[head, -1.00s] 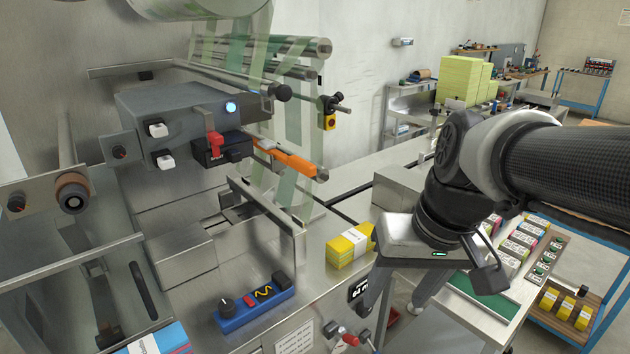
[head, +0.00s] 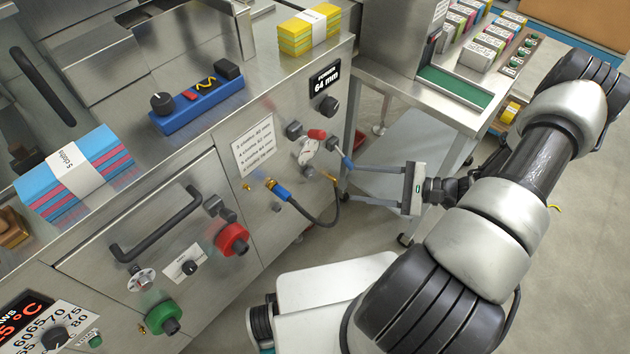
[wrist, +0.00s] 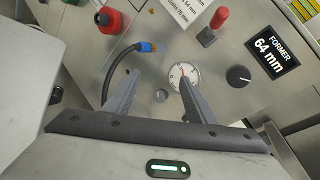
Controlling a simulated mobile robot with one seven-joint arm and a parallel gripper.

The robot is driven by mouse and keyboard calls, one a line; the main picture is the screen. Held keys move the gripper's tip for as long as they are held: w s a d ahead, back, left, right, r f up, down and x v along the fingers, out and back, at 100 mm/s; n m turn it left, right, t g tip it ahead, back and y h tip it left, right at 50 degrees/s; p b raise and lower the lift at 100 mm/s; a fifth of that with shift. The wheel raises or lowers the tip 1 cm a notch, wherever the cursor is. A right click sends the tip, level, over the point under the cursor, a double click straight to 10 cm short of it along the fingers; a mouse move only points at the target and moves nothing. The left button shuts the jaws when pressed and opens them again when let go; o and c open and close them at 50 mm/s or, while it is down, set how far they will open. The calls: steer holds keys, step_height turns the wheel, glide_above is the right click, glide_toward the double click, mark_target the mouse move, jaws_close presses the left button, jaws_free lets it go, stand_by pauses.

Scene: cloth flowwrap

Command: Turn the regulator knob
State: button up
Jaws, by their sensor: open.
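On the machine's front panel, a white round gauge (head: 309,149) sits below a black dial; in the wrist view the gauge (wrist: 183,76) is beside the right fingertip. A small round grey knob (wrist: 160,95), which looks like the regulator knob, lies between the fingers in the wrist view. In the head view I cannot pick it out surely. My gripper (head: 347,181) is open and empty, pointing left at the panel; in the wrist view its two fingers (wrist: 158,76) reach either side of the grey knob. Contact cannot be told.
A black hose with a blue fitting (head: 282,192) loops close to my fingers. A red-handled valve (head: 317,134), a black dial (head: 328,105) and a red button (head: 232,239) also stick out. A metal table (head: 455,115) stands behind my gripper.

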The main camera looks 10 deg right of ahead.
mark_target(312, 176)
step_height(312, 176, down, 14)
steer(key=d+m+t+h+b, duration=0.1)
steer(key=m+t+h+b, duration=0.2)
steer(key=m+t, duration=0.45)
steer(key=shift+m, duration=0.25)
steer(key=b+x, duration=0.2)
steer(key=x, duration=1.5)
steer(key=shift+s+f, duration=0.1)
steer(key=shift+s, duration=0.05)
steer(key=c, duration=1)
steer(key=shift+c, duration=0.2)
steer(key=shift+m, duration=0.3)
steer(key=m, duration=0.4)
steer(key=shift+s+a+m, duration=0.1)
steer(key=shift+m, duration=2.7)
